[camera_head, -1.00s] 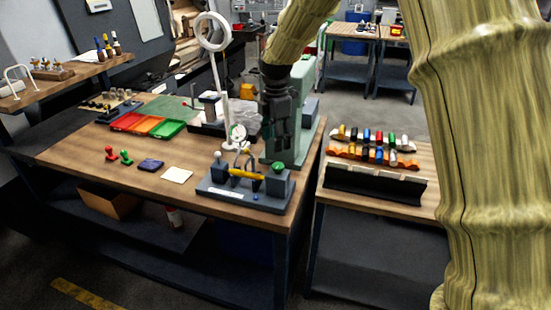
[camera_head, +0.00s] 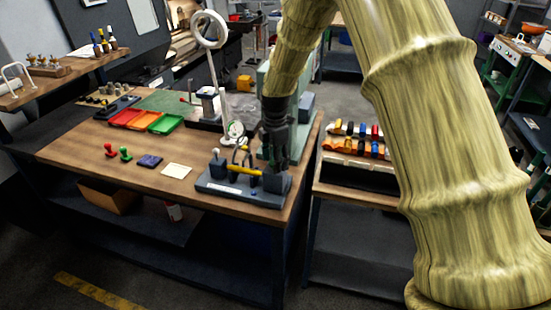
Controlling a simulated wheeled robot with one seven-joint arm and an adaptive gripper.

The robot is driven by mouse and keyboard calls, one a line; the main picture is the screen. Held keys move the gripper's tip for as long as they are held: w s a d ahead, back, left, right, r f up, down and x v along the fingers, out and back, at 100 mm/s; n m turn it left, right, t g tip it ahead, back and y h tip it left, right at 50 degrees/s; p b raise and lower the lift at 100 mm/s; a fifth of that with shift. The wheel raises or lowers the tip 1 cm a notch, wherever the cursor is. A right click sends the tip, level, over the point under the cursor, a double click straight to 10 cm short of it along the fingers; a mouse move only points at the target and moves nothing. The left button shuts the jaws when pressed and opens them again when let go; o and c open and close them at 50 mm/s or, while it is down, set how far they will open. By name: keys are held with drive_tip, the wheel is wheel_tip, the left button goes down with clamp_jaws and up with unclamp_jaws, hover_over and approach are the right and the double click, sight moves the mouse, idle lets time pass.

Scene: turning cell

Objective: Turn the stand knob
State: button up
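The dark grey stand (camera_head: 238,191) sits near the front right corner of the wooden workbench (camera_head: 100,150). It carries a yellow bar (camera_head: 243,170), a small dial gauge and a post with a grey ball on its left side. My gripper (camera_head: 276,160) points down over the stand's right block. The green knob on that block is hidden behind my gripper. I cannot tell whether the fingers touch the knob or how far apart they are.
A white ring lamp (camera_head: 212,35) stands behind the stand. A pale green machine column rises just behind my gripper. Red, orange and green trays (camera_head: 145,121), red and green knobs and a cream card (camera_head: 176,171) lie to the left. A side table (camera_head: 350,188) holds coloured parts.

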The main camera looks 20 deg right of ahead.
drive_tip(key=shift+c, duration=0.2)
drive_tip(key=c, duration=1)
